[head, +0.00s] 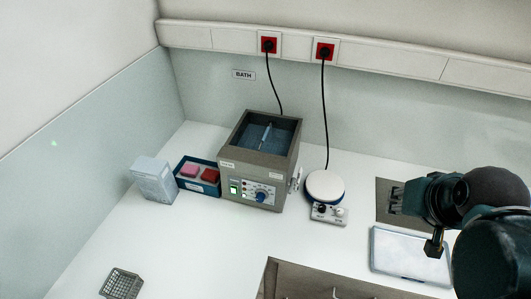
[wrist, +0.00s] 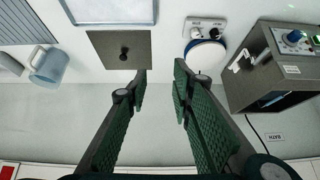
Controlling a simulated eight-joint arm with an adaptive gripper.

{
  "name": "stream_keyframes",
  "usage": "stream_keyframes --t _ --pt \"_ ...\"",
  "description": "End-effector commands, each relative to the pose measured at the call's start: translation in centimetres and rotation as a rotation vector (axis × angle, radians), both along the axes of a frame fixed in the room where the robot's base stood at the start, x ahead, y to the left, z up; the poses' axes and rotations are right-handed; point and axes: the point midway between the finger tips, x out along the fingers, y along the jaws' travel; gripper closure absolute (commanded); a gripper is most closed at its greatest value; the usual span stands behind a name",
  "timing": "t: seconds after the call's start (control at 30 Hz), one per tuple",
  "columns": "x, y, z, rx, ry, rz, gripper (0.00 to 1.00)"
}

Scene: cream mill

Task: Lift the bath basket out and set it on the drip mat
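The bath (head: 228,152) is a grey box with an open top, dark blue inside. A thin pale bar (head: 266,134) shows inside it; I cannot tell whether this is the basket's handle. The bath also shows at the right of the wrist view (wrist: 262,72). A pale, framed flat mat or tray (head: 410,254) lies at the right, and its edge shows in the wrist view (wrist: 112,10). I cannot tell if this is the drip mat. My gripper (wrist: 160,72) is open and empty, right of the bath, above the counter.
A grey plate with a black knob (wrist: 108,50) lies near my fingers. A stirrer (head: 325,187) stands between it and the bath. A blue tray with pink and red blocks (head: 195,187), a clear box (head: 153,180) and a wire basket (head: 122,285) are left. A jug (wrist: 50,64) shows too.

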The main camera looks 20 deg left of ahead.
Motion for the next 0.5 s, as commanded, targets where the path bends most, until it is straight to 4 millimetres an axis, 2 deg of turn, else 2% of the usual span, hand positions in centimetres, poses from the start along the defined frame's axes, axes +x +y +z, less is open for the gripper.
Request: stream_keyframes --t 0.2,0.5 --pt "2.9 2.3 2.0 0.018 0.042 0.01 0.76" --pt "6.7 5.8 3.9 0.036 0.103 0.018 0.76"
